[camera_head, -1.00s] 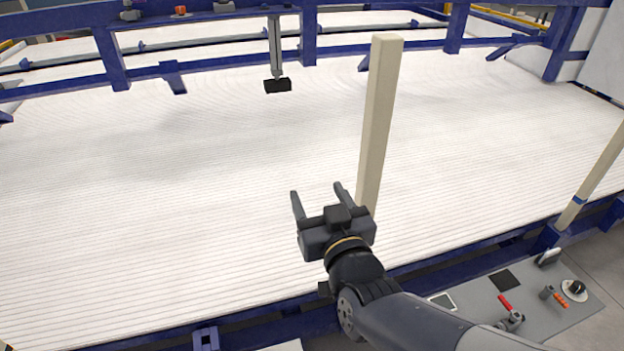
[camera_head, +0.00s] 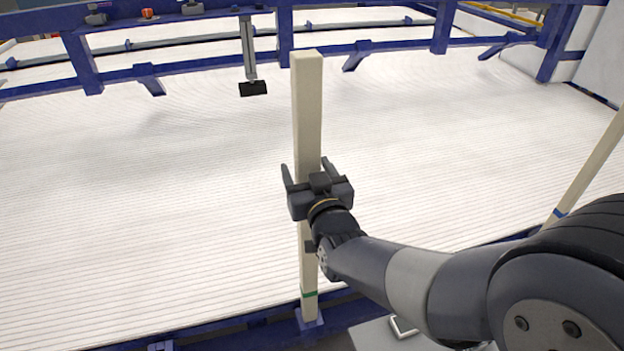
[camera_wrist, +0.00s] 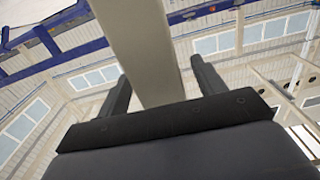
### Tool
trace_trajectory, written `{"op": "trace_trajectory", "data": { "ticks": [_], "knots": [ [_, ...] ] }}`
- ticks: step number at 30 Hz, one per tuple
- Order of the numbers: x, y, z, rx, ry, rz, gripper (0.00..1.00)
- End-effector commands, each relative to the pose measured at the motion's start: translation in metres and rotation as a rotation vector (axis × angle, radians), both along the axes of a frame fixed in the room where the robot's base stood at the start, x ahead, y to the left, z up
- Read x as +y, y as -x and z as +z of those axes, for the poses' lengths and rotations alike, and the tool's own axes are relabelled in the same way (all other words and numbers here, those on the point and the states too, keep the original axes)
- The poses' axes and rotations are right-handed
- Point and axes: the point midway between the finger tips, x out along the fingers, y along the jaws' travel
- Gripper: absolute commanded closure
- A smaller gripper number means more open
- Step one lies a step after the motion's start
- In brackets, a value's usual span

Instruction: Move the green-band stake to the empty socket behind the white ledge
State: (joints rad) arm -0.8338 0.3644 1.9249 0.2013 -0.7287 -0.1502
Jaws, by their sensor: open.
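The green-band stake (camera_head: 307,105) is a tall pale square post. It stands upright with its green band near the foot, and its foot is in a blue bracket (camera_head: 309,322) on the near blue rail. My gripper (camera_head: 306,164) is at its middle height, with one finger on each side. In the wrist view the stake (camera_wrist: 142,50) passes between the two spread fingers (camera_wrist: 160,82), with gaps on both sides. A blue bracket (camera_head: 160,346) at the bottom left holds no visible stake, but the picture edge cuts it. I cannot tell which socket the task means.
A blue-band stake (camera_head: 590,165) leans in view at the right. The wide white ribbed surface (camera_head: 160,210) lies beyond the near rail. A blue frame (camera_head: 200,68) crosses the back, with a black plate (camera_head: 253,88) hanging from it. My arm covers the lower right.

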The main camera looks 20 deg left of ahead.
Motion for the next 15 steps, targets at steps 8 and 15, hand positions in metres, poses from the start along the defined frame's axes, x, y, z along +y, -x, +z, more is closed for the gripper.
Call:
{"op": "trace_trajectory", "data": {
  "ticks": [8, 15],
  "knots": [
    [0.012, -0.014, 0.0, 0.0, 0.001, 0.001, 0.35],
    [0.012, -0.015, 0.0, -0.001, 0.001, 0.0, 0.35]
  ]
}}
